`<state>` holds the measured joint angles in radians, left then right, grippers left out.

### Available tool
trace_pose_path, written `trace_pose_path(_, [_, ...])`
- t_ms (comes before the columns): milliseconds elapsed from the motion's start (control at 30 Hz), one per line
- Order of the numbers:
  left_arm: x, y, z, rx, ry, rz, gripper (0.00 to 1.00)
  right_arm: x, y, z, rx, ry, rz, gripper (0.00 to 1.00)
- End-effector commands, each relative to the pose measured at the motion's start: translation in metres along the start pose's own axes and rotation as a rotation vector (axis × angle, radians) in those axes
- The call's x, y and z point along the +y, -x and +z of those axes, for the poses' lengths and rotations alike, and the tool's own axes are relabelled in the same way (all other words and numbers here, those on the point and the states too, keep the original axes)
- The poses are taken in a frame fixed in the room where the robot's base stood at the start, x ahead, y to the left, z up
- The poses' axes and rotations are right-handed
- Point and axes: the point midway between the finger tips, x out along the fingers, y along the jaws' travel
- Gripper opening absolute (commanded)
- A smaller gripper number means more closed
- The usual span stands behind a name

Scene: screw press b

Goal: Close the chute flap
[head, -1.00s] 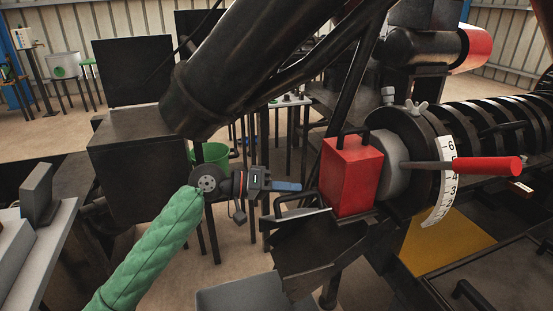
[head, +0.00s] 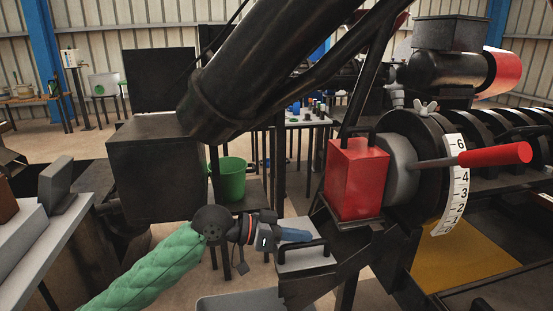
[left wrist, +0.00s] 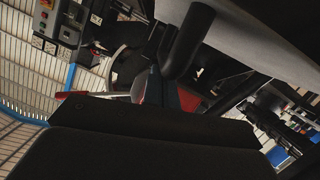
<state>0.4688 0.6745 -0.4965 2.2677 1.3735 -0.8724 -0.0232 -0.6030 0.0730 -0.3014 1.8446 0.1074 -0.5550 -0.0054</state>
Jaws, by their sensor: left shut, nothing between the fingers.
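The chute flap (head: 305,261) is a light grey plate with a black bar handle (head: 303,247). It sits low over the black chute (head: 325,287), below and left of the red box. My left gripper (head: 298,236) is shut and empty, its blue fingertips just above the flap handle. I cannot tell whether they touch it. In the left wrist view, a pale plate (left wrist: 265,35) and a black bar (left wrist: 188,40) are close to the camera, and dark shapes hide much of the lower half. My right gripper is not in view.
The red box (head: 355,180) stands right of the gripper, beside the numbered dial (head: 458,190) and red-handled lever (head: 495,155). A thick dark pipe (head: 260,75) slants overhead. A green bucket (head: 232,178) stands behind. A grey table (head: 40,250) is at left.

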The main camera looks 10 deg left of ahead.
Motion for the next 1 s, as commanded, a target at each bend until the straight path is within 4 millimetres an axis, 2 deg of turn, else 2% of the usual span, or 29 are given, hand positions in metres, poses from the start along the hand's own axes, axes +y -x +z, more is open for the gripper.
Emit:
trace_pose_path(33, [0.000, -0.002, 0.007, 0.000, -0.022, -0.006, 0.00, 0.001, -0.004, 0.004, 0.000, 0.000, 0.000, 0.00])
trace_pose_path(200, [0.002, -0.004, 0.018, -0.001, -0.081, -0.021, 0.00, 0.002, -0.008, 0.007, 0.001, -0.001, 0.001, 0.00])
trace_pose_path(567, [0.002, -0.005, 0.018, 0.001, -0.099, -0.026, 0.00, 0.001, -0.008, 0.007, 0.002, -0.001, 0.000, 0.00])
trace_pose_path(667, [0.004, -0.003, 0.013, 0.001, -0.101, -0.026, 0.00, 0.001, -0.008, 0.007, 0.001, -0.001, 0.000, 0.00])
trace_pose_path(867, [0.011, 0.003, -0.013, 0.002, -0.103, -0.027, 0.00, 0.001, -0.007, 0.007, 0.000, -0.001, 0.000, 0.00])
trace_pose_path(1000, [0.030, -0.005, -0.029, 0.002, -0.102, -0.022, 0.00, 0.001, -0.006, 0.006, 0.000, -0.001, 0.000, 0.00])
